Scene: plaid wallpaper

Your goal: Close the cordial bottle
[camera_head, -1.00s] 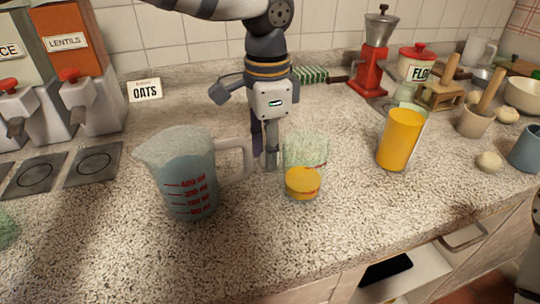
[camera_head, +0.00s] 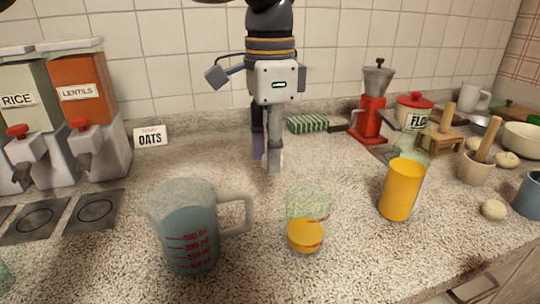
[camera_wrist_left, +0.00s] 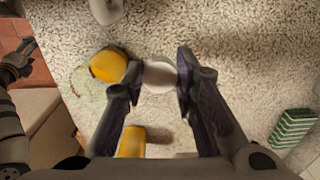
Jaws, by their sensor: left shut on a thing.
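The cordial bottle is probably the upright clear vessel with orange liquid (camera_head: 402,188) at right; its top looks open. It also shows below my fingers in the left wrist view (camera_wrist_left: 132,142). My left gripper (camera_head: 268,160) hangs above the counter, left of the bottle and behind the measuring jug's handle. In the left wrist view (camera_wrist_left: 160,74) its fingers are shut on a round white piece (camera_wrist_left: 160,73), perhaps the bottle's cap. A dark claw shape (camera_wrist_left: 15,62) at that view's left edge may be my right gripper; its fingers are unclear.
A measuring jug (camera_head: 190,235) and a short glass with orange liquid (camera_head: 305,235) stand in front. A green striped block (camera_head: 308,123), red grinder (camera_head: 371,115) and flour canister (camera_head: 415,112) stand behind. Counter between gripper and bottle is clear.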

